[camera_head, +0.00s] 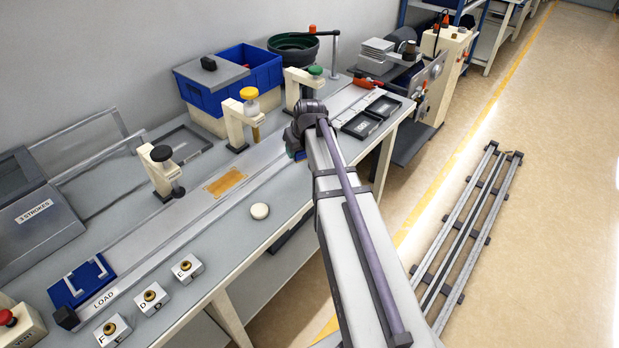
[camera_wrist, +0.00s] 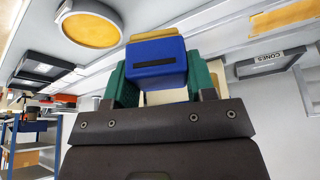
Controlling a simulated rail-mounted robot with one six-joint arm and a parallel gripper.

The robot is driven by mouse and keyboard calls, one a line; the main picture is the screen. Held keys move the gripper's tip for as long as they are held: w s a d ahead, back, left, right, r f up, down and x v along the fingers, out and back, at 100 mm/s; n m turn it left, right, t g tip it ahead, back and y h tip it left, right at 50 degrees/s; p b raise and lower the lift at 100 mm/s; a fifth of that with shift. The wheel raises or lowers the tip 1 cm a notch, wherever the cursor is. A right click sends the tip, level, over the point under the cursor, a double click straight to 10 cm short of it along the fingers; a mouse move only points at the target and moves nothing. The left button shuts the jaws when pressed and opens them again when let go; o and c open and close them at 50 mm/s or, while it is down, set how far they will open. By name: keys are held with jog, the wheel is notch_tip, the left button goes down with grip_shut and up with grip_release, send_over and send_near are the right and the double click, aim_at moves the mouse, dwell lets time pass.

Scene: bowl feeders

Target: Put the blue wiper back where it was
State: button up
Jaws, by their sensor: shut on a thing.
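The blue wiper (camera_wrist: 157,62) is a blue block with a dark slot across its face and a tan edge along its top in the wrist view. My gripper (camera_wrist: 158,80) is shut on it, with one green finger on each side. Only a small blue sliver of the wiper (camera_head: 300,155) shows there. I cannot tell whether the wiper touches the bench.
Posts with black (camera_head: 161,154), yellow (camera_head: 249,94) and green (camera_head: 315,71) knobs line the bench rail. A white round puck (camera_head: 260,211) lies left of my arm. Black trays (camera_head: 362,124) lie to its right. A blue bin (camera_head: 262,68) stands behind.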

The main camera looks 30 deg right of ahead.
aim_at(298, 177)
notch_tip(298, 177, down, 10)
jog(key=b, duration=0.8)
jog(key=shift+r, duration=0.55)
jog(key=shift+f, duration=0.25)
jog(key=o, duration=0.8)
